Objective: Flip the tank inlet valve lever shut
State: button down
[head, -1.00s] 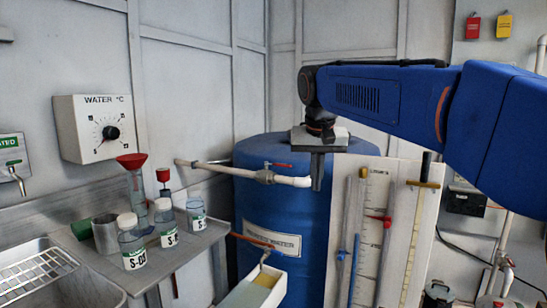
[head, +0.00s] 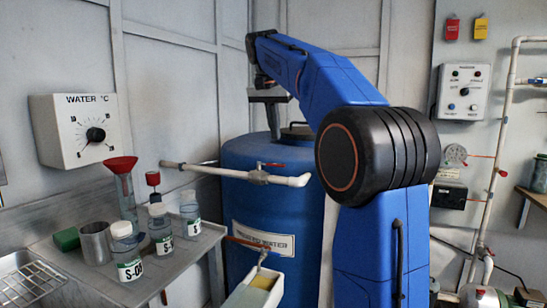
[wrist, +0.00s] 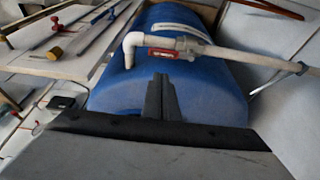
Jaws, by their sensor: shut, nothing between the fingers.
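The blue tank (head: 262,209) stands against the back wall, with a pale inlet pipe (head: 208,169) crossing in front of its upper part. A valve body (head: 258,177) sits on this pipe, with a red lever (head: 271,165) lying roughly along it. In the wrist view the red lever (wrist: 163,53) lies beside the pipe elbow (wrist: 132,44), beyond my fingertips. My gripper (head: 273,133) is shut and empty, pointing down above the tank top. The lever is apart from the fingers, which also show in the wrist view (wrist: 158,80).
Sample bottles (head: 126,255) and a red funnel (head: 121,164) stand on the left shelf. A lower outlet with an orange-red handle (head: 242,241) is above a white trough (head: 247,292). A control box (head: 464,92) hangs at right.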

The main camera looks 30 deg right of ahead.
aim_at(274, 165)
dwell(0.3)
jog(key=x, duration=1)
jog(key=shift+s+a, duration=0.15)
dwell(0.4)
